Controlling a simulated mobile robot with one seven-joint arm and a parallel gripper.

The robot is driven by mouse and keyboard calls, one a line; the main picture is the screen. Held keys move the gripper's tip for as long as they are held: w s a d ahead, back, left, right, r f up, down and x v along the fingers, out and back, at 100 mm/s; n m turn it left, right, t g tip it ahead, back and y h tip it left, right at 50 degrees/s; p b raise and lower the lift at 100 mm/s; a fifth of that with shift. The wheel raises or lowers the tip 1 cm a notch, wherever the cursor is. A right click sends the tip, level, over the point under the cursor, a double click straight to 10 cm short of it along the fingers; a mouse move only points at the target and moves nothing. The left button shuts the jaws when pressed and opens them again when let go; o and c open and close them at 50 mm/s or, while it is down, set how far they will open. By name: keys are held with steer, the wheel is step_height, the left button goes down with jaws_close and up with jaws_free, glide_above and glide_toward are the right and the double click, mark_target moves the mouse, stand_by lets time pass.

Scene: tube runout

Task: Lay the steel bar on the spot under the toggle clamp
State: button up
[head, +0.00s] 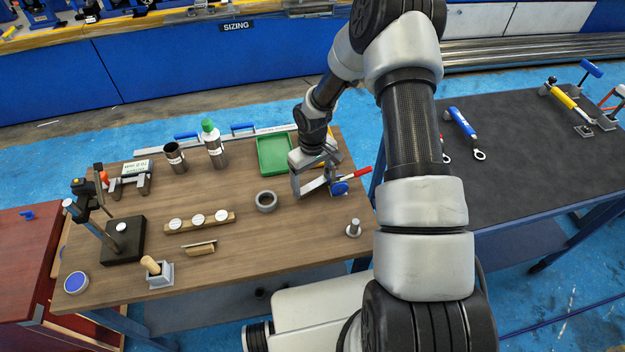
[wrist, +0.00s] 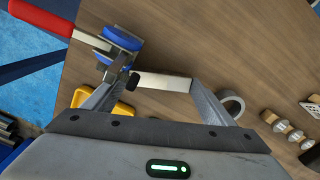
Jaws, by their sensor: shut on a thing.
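My gripper (head: 314,185) is low over the right end of the wooden table. In the wrist view my gripper (wrist: 160,84) has its fingers apart, shut on the pale steel bar (wrist: 168,83), which spans between the fingertips. The bar also shows in the head view (head: 313,186). The toggle clamp, with a red handle (wrist: 45,17) and blue parts (wrist: 121,38), is beside the left finger. Its dark tip appears close to the bar's left end; contact is unclear. In the head view the clamp (head: 340,187) is just right of my gripper. The spot under it is hidden.
A grey ring (head: 266,201) lies left of my gripper, and a green tray (head: 275,154) is behind it. A small metal post (head: 354,228) stands near the front right corner. A block with several round pieces (head: 200,221) lies further left. A dark table (head: 500,180) stands at right.

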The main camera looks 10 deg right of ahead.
mark_target(312, 185)
steer(key=shift+f+b, duration=0.35)
steer(key=shift+b, duration=0.05)
steer(key=o, duration=1.6)
step_height(312, 185, up, 17)
steer(key=shift+r, duration=0.2)
